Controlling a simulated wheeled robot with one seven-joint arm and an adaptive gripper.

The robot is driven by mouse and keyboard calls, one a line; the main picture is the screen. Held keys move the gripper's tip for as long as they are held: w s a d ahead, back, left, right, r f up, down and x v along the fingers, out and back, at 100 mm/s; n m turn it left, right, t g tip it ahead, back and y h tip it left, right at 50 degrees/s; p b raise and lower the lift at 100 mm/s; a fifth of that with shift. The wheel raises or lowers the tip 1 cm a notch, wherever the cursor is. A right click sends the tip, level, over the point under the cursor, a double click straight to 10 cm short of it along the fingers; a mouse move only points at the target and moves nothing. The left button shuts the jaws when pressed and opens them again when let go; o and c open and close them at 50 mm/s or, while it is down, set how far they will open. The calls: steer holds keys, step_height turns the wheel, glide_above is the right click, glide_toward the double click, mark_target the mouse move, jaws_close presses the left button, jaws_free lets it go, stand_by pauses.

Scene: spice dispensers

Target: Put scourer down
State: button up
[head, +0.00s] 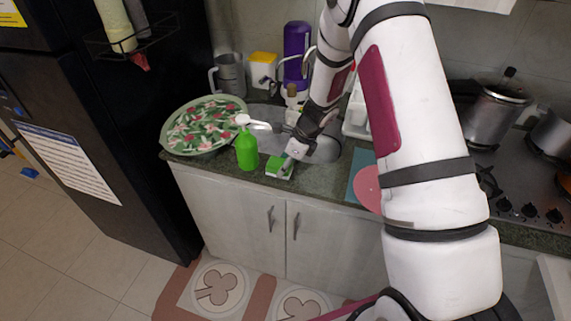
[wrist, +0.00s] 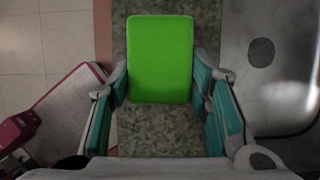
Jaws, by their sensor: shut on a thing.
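The scourer (head: 273,166) is a bright green block with a white part showing at its side in the head view. It is at the front edge of the counter, just right of a green pump bottle. In the wrist view the scourer (wrist: 160,50) shows its flat green face between my fingertips. My gripper (wrist: 161,82) is shut on its near end, one teal-padded finger at each side. My gripper (head: 287,166) points down at the counter in the head view. I cannot tell whether the scourer touches the counter.
The green pump bottle (head: 246,148) stands close on the left. A large patterned plate (head: 203,121) lies further left. The metal sink (wrist: 265,75) is to the right in the wrist view. Speckled counter (wrist: 160,140) is bare below the gripper. A stove with pots (head: 498,110) is far right.

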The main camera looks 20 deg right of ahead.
steer(key=shift+f, duration=0.1)
steer(key=o, duration=1.2)
